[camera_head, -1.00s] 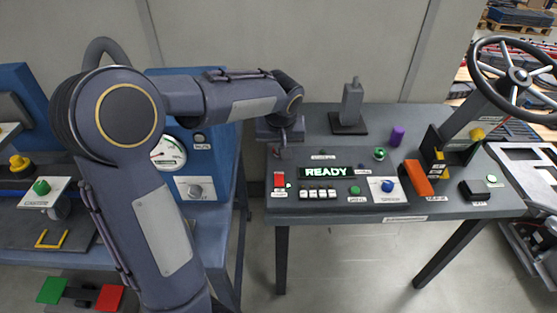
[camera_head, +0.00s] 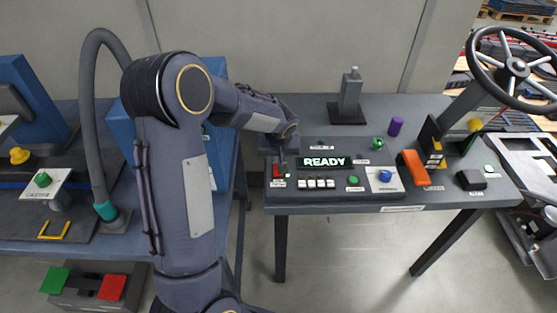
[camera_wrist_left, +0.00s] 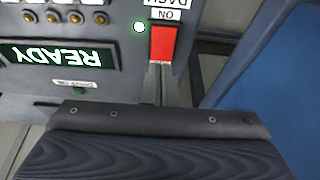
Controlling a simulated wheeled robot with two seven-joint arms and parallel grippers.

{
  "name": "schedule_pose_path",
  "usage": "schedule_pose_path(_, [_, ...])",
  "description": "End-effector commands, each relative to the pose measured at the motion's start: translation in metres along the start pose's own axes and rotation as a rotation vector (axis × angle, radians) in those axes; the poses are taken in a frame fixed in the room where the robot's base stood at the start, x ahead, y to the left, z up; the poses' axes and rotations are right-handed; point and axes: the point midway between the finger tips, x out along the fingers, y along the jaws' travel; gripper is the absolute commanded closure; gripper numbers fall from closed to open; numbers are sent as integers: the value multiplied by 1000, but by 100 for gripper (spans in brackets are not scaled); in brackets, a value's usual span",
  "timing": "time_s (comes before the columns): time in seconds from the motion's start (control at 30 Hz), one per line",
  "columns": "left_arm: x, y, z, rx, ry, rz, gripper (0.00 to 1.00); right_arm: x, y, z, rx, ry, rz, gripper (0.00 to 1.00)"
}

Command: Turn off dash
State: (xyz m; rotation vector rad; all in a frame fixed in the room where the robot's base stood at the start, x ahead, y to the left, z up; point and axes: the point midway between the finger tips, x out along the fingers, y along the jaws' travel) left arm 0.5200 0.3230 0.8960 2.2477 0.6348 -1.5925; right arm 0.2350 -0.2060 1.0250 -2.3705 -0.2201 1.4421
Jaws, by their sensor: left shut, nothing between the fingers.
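The red dash switch (camera_wrist_left: 163,43) shows in the left wrist view, upside down, beside a label reading DASH and ON. A small lamp (camera_wrist_left: 139,27) next to it glows white-green. In the head view the dash switch (camera_head: 278,171) sits at the left end of the console, partly behind my gripper. The display (camera_head: 325,161) is lit and reads READY. My left gripper (camera_head: 282,160) is shut and empty. In the wrist view its fingertips (camera_wrist_left: 160,72) are at the switch's near end; I cannot tell whether they touch it. My right gripper is not in view.
Right of the switch are white keys (camera_head: 317,183), a green button (camera_head: 353,181) and a blue knob (camera_head: 385,175). An orange lever (camera_head: 414,167) and steering wheel (camera_head: 514,67) stand further right. A blue bench (camera_head: 60,236) is at left.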

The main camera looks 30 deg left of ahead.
Motion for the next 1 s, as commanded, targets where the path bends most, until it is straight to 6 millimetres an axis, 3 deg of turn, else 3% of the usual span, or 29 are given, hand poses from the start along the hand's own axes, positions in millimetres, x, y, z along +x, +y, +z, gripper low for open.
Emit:
schedule_pose_path(0.23, [20,0,5,-1,-1,0,100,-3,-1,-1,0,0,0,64])
schedule_pose_path(0.6, [22,0,5,-1,1,1,100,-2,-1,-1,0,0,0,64])
schedule_pose_path(0.77, [32,1,5,-1,2,1,100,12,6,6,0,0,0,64])
schedule_pose_path(1.0, [27,0,5,0,-1,0,100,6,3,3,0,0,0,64])
